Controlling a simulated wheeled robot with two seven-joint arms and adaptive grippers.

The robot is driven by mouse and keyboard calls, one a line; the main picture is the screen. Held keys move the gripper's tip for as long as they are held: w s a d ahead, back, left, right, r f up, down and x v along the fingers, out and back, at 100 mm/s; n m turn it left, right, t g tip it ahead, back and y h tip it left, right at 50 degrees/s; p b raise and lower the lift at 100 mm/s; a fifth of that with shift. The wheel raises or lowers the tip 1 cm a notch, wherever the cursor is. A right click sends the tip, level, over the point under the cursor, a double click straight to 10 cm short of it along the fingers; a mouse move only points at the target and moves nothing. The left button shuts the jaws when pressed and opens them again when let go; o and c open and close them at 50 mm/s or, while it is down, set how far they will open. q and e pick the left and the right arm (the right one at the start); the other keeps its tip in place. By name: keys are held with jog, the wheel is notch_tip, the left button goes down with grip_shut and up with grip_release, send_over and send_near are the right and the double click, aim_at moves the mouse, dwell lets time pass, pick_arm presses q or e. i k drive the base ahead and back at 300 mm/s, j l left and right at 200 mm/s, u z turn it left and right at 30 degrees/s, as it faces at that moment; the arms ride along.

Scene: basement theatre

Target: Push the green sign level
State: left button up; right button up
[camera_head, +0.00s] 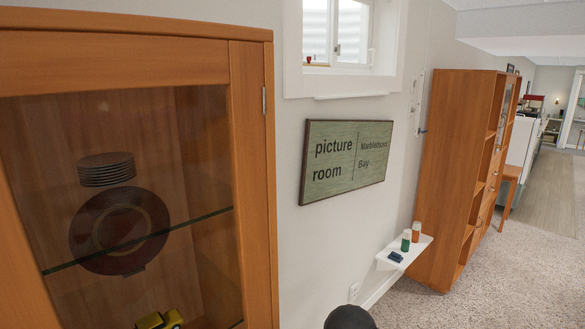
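The green sign (347,172) hangs on the pale wall in the middle of the view. It has a dark frame and reads "picture room" and "Marblehead Bay". The slanted view makes the exact tilt hard to judge. Nothing touches or covers the sign. Neither gripper can be made out. A dark rounded shape at the bottom edge is cut off, and I cannot tell what it is.
A wooden glass-front cabinet (256,180) stands close on the left. A small white wall shelf (412,250) with two bottles and a blue item is below right of the sign. A tall wooden bookcase (455,150) stands farther right. Carpet (510,275) there is clear.

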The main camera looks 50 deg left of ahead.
aim_at(340, 156)
jog(key=i+u, duration=0.3)
jog(key=i, duration=0.3)
jog(key=i+u, duration=0.3)
jog(key=i, duration=0.35)
jog(key=i+l+u, duration=0.3)
jog(key=i, duration=0.3)
jog(key=u, duration=0.45)
jog(key=i+u, duration=0.1)
jog(key=u, duration=0.35)
jog(key=l+u, duration=0.1)
jog(key=u, duration=0.35)
jog(key=i+u, duration=0.1)
jog(key=u, duration=0.3)
